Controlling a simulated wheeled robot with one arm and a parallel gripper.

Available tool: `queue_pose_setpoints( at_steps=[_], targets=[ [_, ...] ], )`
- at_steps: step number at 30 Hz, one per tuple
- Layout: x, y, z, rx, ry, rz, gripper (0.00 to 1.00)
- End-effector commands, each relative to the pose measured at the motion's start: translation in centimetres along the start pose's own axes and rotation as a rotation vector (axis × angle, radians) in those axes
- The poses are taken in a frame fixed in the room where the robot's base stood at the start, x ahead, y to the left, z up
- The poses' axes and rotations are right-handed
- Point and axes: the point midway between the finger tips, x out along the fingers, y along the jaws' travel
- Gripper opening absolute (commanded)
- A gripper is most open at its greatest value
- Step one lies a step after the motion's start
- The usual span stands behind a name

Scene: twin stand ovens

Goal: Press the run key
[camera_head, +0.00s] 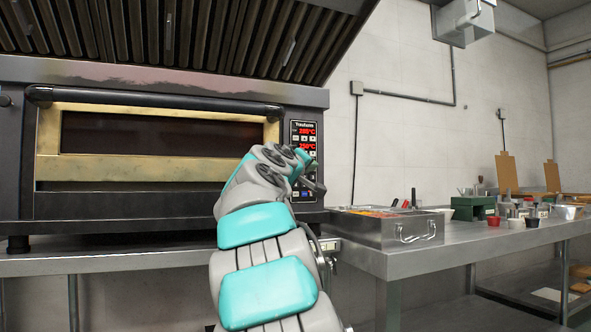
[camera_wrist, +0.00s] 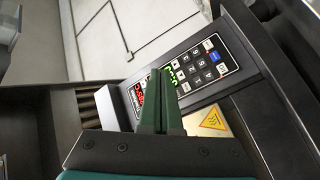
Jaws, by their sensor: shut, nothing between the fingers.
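The oven's control panel (camera_head: 303,135) is on the right of the oven front, with red digits on top and keys below. My arm covers part of its lower half in the head view. In the wrist view the panel (camera_wrist: 200,70) is tilted, with several dark keys and a blue key (camera_wrist: 214,55) towards its right end. The key labels are too small to read, so I cannot tell which is the run key. My gripper (camera_wrist: 162,73) is shut and empty. Its green fingers overlap the panel's middle and hide some keys; I cannot tell whether they touch it.
A yellow warning label (camera_wrist: 213,121) is beside the panel. The oven (camera_head: 160,92) has a long dark handle bar across its front. A steel tray of food (camera_head: 390,228) stands on the counter to the right, with containers beyond.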

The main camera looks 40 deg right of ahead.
Motion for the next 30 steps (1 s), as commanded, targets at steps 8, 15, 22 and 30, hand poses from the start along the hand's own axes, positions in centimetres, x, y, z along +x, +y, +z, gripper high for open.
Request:
queue_pose_setpoints(
  at_steps=[8,15,22,30],
  targets=[
    [2.0,-1.2,-1.7,0.001,0.003,-0.001,0.0],
    [4.2,-2.8,-3.3,0.0,0.003,0.0,0.0],
    [5.5,-3.8,-4.1,0.001,0.0,0.0,0.0],
    [5.7,-4.0,-4.2,0.001,0.0,0.001,0.0]
  ],
)
